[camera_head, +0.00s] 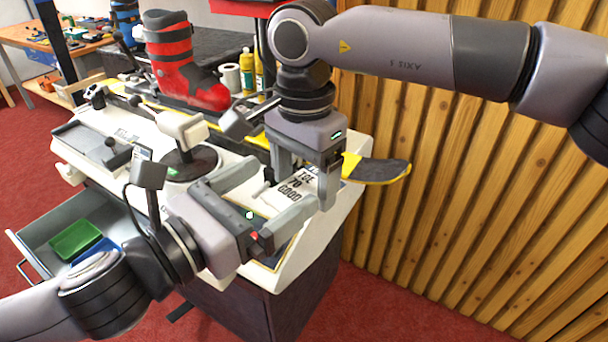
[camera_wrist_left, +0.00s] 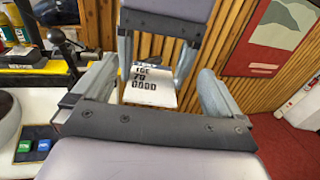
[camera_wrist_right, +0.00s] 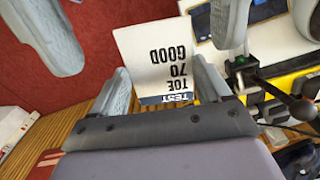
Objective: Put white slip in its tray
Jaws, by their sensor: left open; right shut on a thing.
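The white slip (camera_head: 297,186), printed with black lettering, hangs from my right gripper (camera_head: 304,182), above the right end of the bench. My right gripper is shut on it. The slip also shows in the left wrist view (camera_wrist_left: 148,90) and the right wrist view (camera_wrist_right: 158,55). My left gripper (camera_head: 282,187) is open, with its fingers pointing toward the slip from the left. I cannot tell whether its fingers touch the slip. A green tray (camera_head: 75,238) and a blue tray (camera_head: 95,252) lie in the open drawer (camera_head: 40,243). I see no tray marked for the slip.
A red ski boot (camera_head: 178,55) stands at the back of the bench, beside a white roll (camera_head: 230,77) and yellow bottles (camera_head: 248,72). A yellow-and-black ski (camera_head: 375,169) runs along the bench and overhangs its right end. A wooden slatted wall (camera_head: 450,180) stands close on the right.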

